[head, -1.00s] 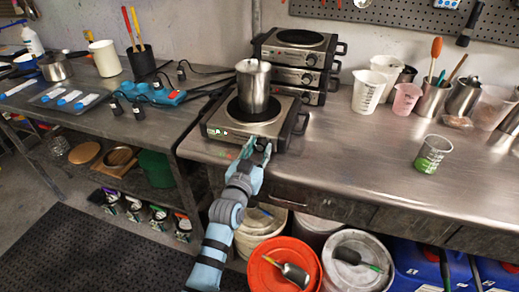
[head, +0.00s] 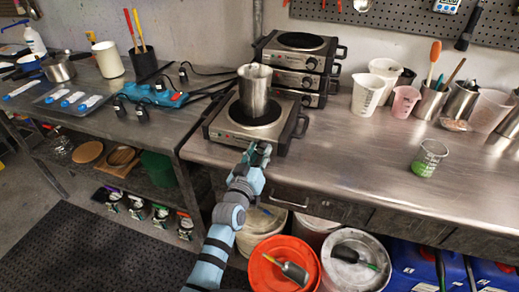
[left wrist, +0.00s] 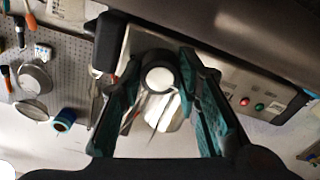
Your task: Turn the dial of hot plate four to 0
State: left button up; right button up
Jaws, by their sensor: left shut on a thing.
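A black-and-steel hot plate (head: 225,133) stands at the front left of the steel bench, with a steel pot (head: 254,92) on its round plate. My left gripper (head: 259,151) is at its front panel, at the right end. In the left wrist view, a dial with a pale round face (left wrist: 160,78) sits between the two teal fingers of my left gripper (left wrist: 160,95), which are shut on it. The dial's marks and pointer cannot be read. A red and a green light (left wrist: 259,107) show on the panel. My right gripper is not in view.
Several more hot plates (head: 294,76) are stacked behind. A beaker with green liquid (head: 429,158) stands on the right of the bench, with cups and utensils behind it. The bench front between is clear. An orange-lidded bucket (head: 284,250) and others stand below.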

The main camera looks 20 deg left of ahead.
pick_arm(q)
jog(key=shift+n+p, duration=0.35)
jog(key=shift+n, duration=0.85)
jog(key=o, duration=1.2)
jog(key=shift+c, duration=0.2)
jog(key=s, duration=0.7)
jog(key=shift+s+a, duration=0.2)
jog(key=shift+s, duration=0.05)
jog(key=shift+w, duration=0.1)
jog(key=shift+f, duration=0.1)
